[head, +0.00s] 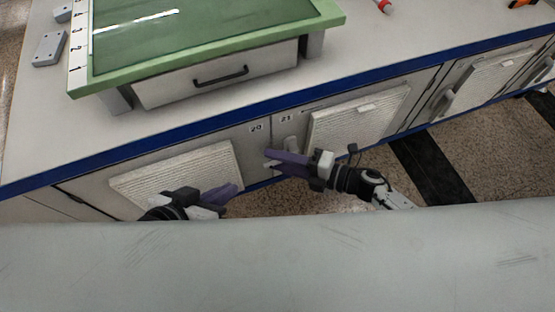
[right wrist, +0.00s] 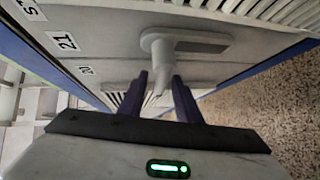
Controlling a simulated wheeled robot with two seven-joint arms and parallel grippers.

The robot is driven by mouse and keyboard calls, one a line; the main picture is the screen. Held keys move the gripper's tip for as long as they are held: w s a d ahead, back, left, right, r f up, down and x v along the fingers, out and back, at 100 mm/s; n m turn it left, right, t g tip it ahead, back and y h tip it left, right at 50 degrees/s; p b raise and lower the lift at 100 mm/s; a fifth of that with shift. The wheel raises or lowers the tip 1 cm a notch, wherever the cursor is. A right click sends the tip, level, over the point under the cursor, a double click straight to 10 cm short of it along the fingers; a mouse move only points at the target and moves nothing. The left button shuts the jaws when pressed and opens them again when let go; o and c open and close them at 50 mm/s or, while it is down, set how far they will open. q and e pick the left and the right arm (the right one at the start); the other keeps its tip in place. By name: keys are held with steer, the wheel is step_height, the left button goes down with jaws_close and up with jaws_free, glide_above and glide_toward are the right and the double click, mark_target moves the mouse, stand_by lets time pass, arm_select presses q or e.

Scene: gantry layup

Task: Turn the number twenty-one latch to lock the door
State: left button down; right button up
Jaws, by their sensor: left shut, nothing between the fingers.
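The number twenty-one latch (head: 291,144) is a pale grey handle on the cabinet front, below the "21" label (head: 286,118). In the right wrist view the latch (right wrist: 158,50) shows a rounded pivot and a part reaching down toward the fingers. My right gripper (head: 270,161) is beside the latch's lower end. In the wrist view its purple fingers (right wrist: 161,75) are apart, with the latch's end between or just beyond them; contact is unclear. The twenty-one door (head: 400,97) looks flush with the cabinet. My left gripper (head: 236,189) is shut and empty, lower left, before door twenty.
Door twenty (head: 130,185) with a ribbed panel lies left of the latch. The countertop (head: 380,50) with a blue edge overhangs above. A green-framed tray (head: 210,62) over a drawer stands on it. More doors and latches run to the right.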

steer(key=shift+a, duration=0.1)
jaws_close()
stand_by(0.3)
